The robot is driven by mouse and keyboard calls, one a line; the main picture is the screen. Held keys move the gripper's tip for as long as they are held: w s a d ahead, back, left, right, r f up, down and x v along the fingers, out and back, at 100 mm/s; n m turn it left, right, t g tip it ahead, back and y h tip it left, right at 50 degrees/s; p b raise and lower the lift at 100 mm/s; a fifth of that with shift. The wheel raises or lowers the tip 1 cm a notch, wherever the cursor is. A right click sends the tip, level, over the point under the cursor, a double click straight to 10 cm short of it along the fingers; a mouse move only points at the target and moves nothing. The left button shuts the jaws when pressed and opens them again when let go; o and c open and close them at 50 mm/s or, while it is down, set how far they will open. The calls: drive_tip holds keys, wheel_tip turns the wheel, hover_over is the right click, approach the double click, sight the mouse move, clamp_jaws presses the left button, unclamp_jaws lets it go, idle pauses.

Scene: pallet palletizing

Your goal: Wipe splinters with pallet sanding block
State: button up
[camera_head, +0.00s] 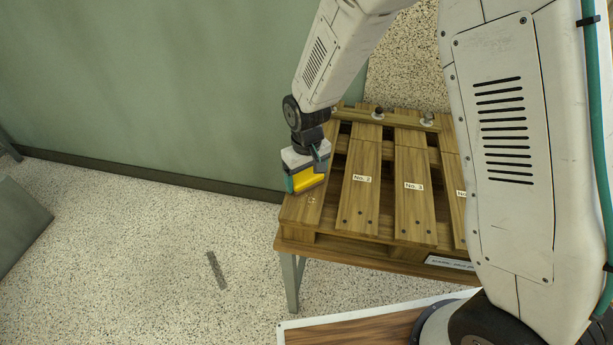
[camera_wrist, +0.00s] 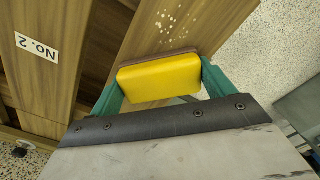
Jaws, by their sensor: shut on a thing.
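My gripper (camera_head: 307,178) is shut on a yellow sanding block (camera_head: 310,178) with a brown lower face. In the wrist view the block (camera_wrist: 159,78) sits between the two green fingers. The block is over the leftmost slat of the wooden pallet (camera_head: 358,205); I cannot tell whether it touches the wood. Pale splinters (camera_wrist: 165,20) lie as small specks on that slat, just beyond the block in the wrist view. A few specks (camera_head: 312,200) also show in the head view, in front of the block.
The pallet rests on a metal-legged stand (camera_head: 291,283). Slats labelled No. 2 (camera_head: 362,179) and No. 3 (camera_head: 413,186) lie to the right. A bar with knobs (camera_head: 378,113) runs along the back. A green wall (camera_head: 150,90) stands close on the left. A grey strip (camera_head: 216,270) lies on the floor.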

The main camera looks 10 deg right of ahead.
sight(300, 207)
drive_tip(key=shift+s+a+f, duration=0.15)
drive_tip(key=shift+s+a, duration=0.05)
drive_tip(key=shift+s, duration=0.5)
drive_tip(key=shift+s+a+f, duration=0.1)
drive_tip(key=shift+s+a, duration=0.1)
drive_tip(key=shift+s, duration=0.5)
drive_tip(key=shift+c, duration=0.5)
drive_tip(key=shift+s+a+r, duration=0.1)
drive_tip(key=shift+s+a, duration=0.2)
drive_tip(key=shift+s, duration=0.45)
drive_tip(key=shift+s+a+r, duration=0.1)
drive_tip(key=shift+s+a, duration=0.15)
drive_tip(key=shift+s, duration=0.5)
drive_tip(key=shift+s+a+r, duration=0.1)
drive_tip(key=shift+s+a, duration=0.2)
drive_tip(key=shift+s, duration=0.45)
wheel_tip(300, 207, up, 7)
drive_tip(key=shift+w, duration=0.1)
